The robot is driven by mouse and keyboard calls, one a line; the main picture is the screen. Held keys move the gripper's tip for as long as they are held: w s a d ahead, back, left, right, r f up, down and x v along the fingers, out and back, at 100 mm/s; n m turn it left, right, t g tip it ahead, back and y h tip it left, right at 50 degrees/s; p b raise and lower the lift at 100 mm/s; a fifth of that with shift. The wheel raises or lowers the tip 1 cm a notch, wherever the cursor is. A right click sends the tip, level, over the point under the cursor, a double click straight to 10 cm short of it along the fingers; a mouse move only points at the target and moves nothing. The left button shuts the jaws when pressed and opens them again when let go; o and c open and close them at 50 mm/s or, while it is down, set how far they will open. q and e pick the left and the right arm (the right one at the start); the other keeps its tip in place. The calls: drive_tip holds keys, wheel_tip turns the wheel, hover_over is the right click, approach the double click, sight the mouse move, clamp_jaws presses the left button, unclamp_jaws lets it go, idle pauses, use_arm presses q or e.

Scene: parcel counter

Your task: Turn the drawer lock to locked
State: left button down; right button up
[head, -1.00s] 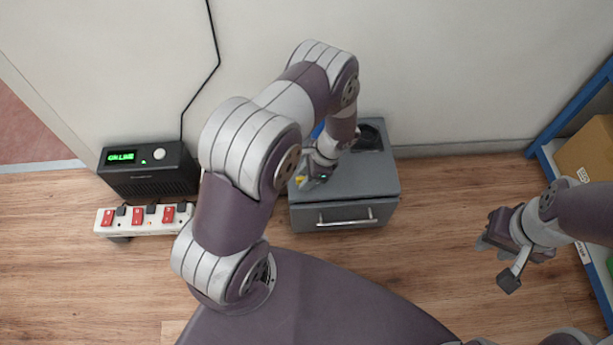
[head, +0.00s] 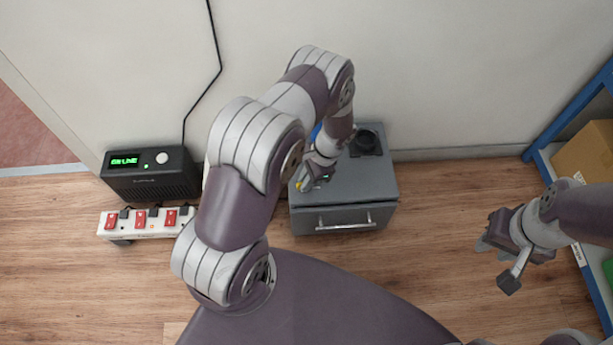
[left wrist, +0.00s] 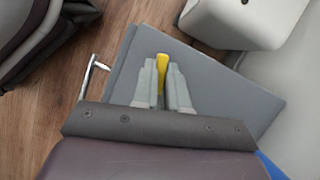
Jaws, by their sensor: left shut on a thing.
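The grey drawer cabinet (head: 372,183) stands on the floor against the wall, its drawer front with a silver handle (head: 345,221) facing me. My left gripper (head: 303,184) is over the left part of the cabinet top. In the left wrist view its fingers (left wrist: 163,85) are shut on a yellow piece (left wrist: 162,66), whose end shows between the fingertips. Whether this piece is the lock's knob or key, and how the lock is set, I cannot tell. My right gripper (head: 494,262) hangs over bare floor at the right, its fingers apart and nothing seen between them.
A black box with a green display (head: 150,172) and a white power strip with red switches (head: 145,221) are at the left. A blue shelf (head: 570,120) with a cardboard box (head: 588,152) is at the right.

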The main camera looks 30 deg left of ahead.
use_arm(q)
drive_tip(key=n+g+h+p, duration=0.1)
drive_tip(key=n, duration=0.2)
drive_tip(key=shift+n, duration=0.4)
drive_tip(key=n+p, duration=0.1)
drive_tip(key=n+h, duration=0.1)
drive_tip(key=n, duration=0.1)
drive_tip(key=shift+w+a+n+h+p, duration=0.1)
drive_tip(key=shift+a+n+h+p, duration=0.05)
drive_tip(key=shift+n+h+p, duration=0.2)
drive_tip(key=n, duration=0.2)
drive_tip(key=n+h+p, duration=0.1)
drive_tip(key=n, duration=0.1)
drive_tip(key=shift+a+h, duration=0.1)
drive_tip(key=shift+h, duration=0.15)
drive_tip(key=shift+n+h+p, duration=0.5)
drive_tip(key=shift+n+p, duration=0.05)
drive_tip(key=shift+n, duration=1)
drive_tip(key=shift+a+f, duration=0.1)
drive_tip(key=c, duration=1.2)
unclamp_jaws()
drive_tip(key=shift+o, duration=0.2)
